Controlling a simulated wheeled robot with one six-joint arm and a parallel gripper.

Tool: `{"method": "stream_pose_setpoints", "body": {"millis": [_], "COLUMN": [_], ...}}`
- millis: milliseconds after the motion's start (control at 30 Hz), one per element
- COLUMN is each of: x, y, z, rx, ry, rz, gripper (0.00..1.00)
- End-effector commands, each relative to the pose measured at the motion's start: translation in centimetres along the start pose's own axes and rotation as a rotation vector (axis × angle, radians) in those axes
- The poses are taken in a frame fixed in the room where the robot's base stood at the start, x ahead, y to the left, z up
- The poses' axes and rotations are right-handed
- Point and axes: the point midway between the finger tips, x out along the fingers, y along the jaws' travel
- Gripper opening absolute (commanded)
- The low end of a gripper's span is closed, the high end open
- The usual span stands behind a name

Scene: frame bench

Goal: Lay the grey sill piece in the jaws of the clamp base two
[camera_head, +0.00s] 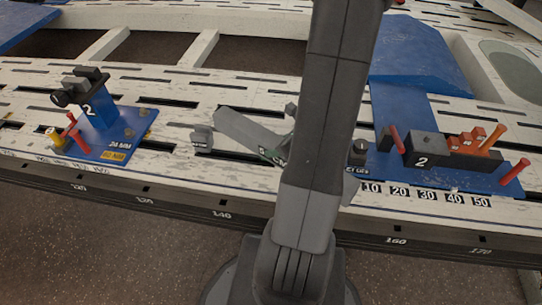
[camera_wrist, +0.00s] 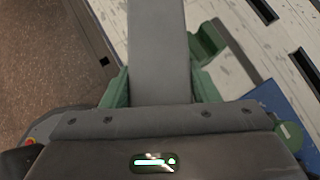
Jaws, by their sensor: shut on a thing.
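The grey sill piece (camera_wrist: 158,45) runs up between the green fingers of my gripper (camera_wrist: 160,88) in the wrist view, and the gripper is shut on it. In the head view the sill piece (camera_head: 248,132) slants over the white slotted bench, left of my arm; my arm hides much of the gripper. Left of it a blue base (camera_head: 105,140) marked 2 has a post with dark jaws (camera_head: 82,88) on top, apart from the sill piece. At right another blue fixture has a dark block (camera_head: 425,150) also marked 2. I cannot tell which is clamp base two.
Red handles (camera_head: 515,172) and orange blocks (camera_head: 468,138) stand on the right fixture. A small grey block (camera_head: 202,138) is near the sill piece's left end. The bench's front edge (camera_head: 150,205) carries a number scale.

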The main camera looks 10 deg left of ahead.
Motion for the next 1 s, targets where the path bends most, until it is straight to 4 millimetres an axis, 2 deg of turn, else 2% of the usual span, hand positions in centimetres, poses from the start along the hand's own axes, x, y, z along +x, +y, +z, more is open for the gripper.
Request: {"method": "stream_pose_setpoints", "body": {"millis": [300, 500, 700, 1000], "x": [-1.2, -1.9, -2.5, -3.0], "y": [-7.5, -10.9, -13.3, -15.2], "z": [1.1, 1.4, 1.5, 1.5], "rx": [0.328, 0.497, 0.627, 0.75], "ry": [-0.015, -0.024, -0.025, -0.014], "rz": [-0.353, -0.527, -0.649, -0.746], "gripper": [0.0, 0.0, 0.0, 0.0]}}
